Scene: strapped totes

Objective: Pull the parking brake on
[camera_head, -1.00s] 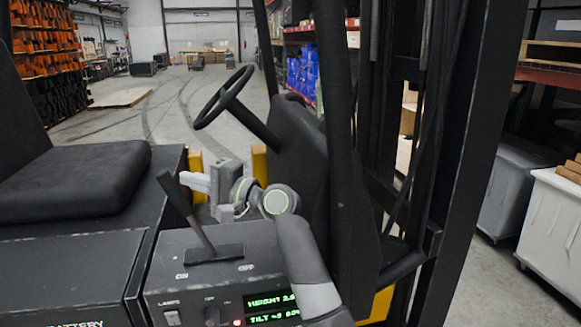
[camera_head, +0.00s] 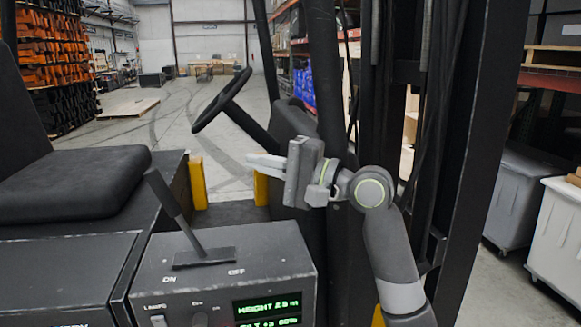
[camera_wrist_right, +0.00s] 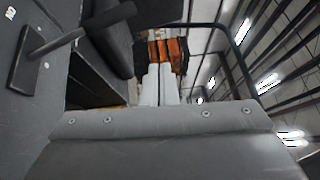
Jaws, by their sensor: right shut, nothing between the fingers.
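The parking brake lever (camera_head: 178,212) is a dark handle rising from a slotted base plate (camera_head: 205,258) on top of the grey console. It leans left, toward the side marked ON; OFF is marked on the right. My right gripper (camera_head: 255,163) is shut and empty, above and to the right of the lever, apart from it, with its fingers pointing left. In the right wrist view the pale fingers (camera_wrist_right: 158,85) are together, and the lever (camera_wrist_right: 82,30) shows at the upper left, clear of them. My left gripper is not in view.
A steering wheel (camera_head: 222,98) stands behind my right gripper. A black seat (camera_head: 75,182) is at the left. The mast (camera_head: 480,150) rises at the right. The console front has a green display (camera_head: 268,308) and switches. There is open air between lever and gripper.

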